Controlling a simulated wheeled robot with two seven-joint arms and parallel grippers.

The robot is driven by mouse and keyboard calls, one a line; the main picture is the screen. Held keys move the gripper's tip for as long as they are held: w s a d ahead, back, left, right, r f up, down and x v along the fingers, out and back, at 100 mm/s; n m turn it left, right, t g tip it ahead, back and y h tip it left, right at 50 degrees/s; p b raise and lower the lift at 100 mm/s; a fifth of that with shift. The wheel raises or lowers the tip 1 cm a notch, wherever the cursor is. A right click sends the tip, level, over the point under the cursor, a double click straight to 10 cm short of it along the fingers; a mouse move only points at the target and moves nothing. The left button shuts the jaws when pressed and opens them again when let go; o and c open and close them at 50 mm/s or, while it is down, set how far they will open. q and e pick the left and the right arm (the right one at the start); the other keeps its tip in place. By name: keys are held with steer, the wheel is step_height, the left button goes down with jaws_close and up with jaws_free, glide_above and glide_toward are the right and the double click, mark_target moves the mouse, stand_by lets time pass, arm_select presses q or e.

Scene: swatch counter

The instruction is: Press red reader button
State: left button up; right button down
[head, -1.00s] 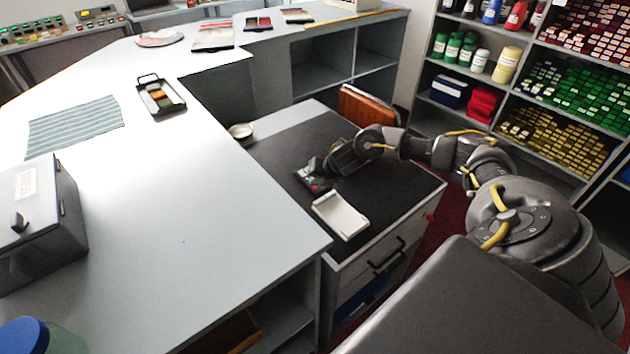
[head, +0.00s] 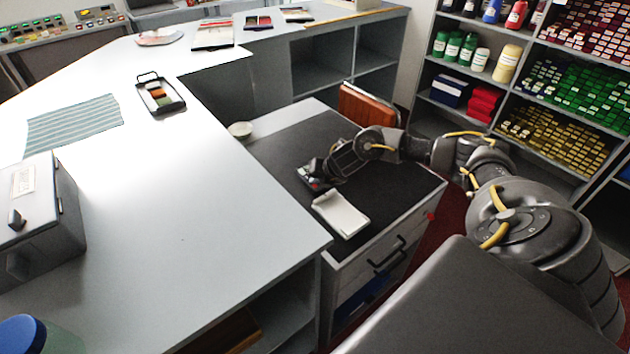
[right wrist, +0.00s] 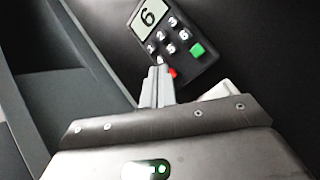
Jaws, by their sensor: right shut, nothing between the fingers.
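The dark card reader (head: 304,174) lies on the black-topped desk, partly hidden by my right gripper in the head view. In the right wrist view the reader (right wrist: 168,28) shows a display reading 6, pale number keys and a green button (right wrist: 197,50). Its red button (right wrist: 173,73) shows just right of my right gripper's fingertips (right wrist: 159,70), partly covered by them. The right gripper (head: 322,174) is shut and empty, right over the reader's near end. I cannot tell whether the tips touch the button. My left gripper is out of view.
A white tray-like item (head: 341,214) lies on the desk (head: 385,200) close to the reader. A small round dish (head: 240,130) sits at the desk's left edge. The higher white counter (head: 200,220) borders the desk on the left.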

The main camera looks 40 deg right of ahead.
steer(key=shift+f, duration=0.35)
steer(key=shift+r, duration=0.15)
stand_by(0.4)
steer(key=shift+r+p, duration=0.45)
steer(key=shift+r, duration=0.2)
steer(key=shift+r+p, duration=2.15)
steer(key=shift+r, duration=0.35)
